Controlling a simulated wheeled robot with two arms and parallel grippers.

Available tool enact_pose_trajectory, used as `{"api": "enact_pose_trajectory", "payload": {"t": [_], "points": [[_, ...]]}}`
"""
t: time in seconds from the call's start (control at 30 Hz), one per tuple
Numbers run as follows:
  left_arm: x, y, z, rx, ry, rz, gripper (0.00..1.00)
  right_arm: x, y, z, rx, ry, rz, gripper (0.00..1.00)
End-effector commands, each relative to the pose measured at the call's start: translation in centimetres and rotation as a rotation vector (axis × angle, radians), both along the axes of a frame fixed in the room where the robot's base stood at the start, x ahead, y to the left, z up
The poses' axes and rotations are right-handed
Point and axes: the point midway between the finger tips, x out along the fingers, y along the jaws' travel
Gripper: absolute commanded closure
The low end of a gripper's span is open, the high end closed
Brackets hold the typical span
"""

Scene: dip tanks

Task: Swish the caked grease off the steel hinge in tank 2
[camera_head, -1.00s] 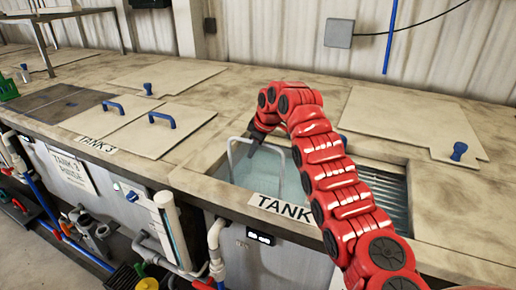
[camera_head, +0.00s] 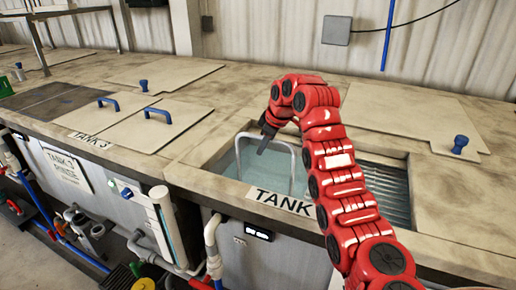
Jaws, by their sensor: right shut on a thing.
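My right gripper (camera_head: 264,144) is over the open water-filled tank (camera_head: 228,166). It is shut on a pale metal hoop handle (camera_head: 293,158), whose legs go down into the tank. What hangs below the hoop is hidden. The steel hinge and its grease cannot be made out. The front label (camera_head: 280,201) reads "TANK"; my red right arm covers its number. My left gripper is out of view.
Right of the arm is a ribbed metal opening (camera_head: 392,188). A lid with a blue knob (camera_head: 460,144) lies behind it. Blue-handled lids (camera_head: 157,117) cover tank 3 at left. Pipes (camera_head: 213,245) run along the tank front.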

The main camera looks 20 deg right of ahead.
Motion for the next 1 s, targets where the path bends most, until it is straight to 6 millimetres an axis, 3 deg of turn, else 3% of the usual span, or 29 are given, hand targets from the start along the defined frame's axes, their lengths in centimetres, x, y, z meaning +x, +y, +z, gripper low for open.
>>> {"api": "enact_pose_trajectory", "payload": {"t": [0.23,0.77,1.0], "points": [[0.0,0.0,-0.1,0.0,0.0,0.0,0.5,-0.2,-0.1,0.2,-0.001,0.0,0.002,1.0],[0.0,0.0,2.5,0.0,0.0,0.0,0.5,3.1,2.8,0.4,-0.002,-0.001,0.002,1.0],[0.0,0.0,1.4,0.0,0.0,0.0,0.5,2.8,2.4,-0.1,-0.001,-0.004,0.0,1.0]]}}
